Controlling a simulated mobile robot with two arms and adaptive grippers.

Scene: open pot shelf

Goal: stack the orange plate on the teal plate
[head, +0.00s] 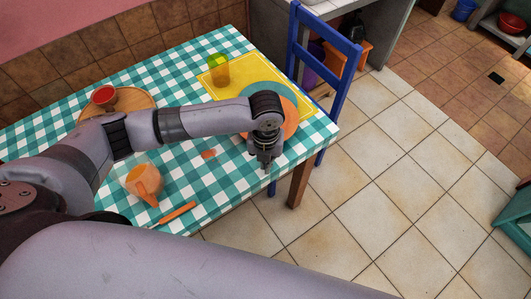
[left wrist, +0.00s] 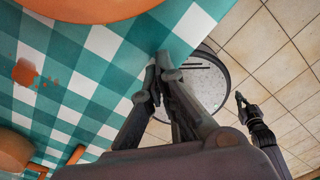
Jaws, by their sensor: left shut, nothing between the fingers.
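The orange plate (head: 290,117) is on the table near its right end, partly hidden by my left wrist in the head view. It overlaps the near side of the teal plate (head: 262,88), offset toward the front; I cannot tell whether it lies flat or tilted. Its rim also shows at the top of the left wrist view (left wrist: 85,8). My left gripper (head: 266,166) points down at the table's front edge, shut and empty, apart from the orange plate. It also shows in the left wrist view (left wrist: 163,66). My right gripper (left wrist: 241,98) shows small there, its fingers unclear.
An orange mug (head: 146,182) stands front left.

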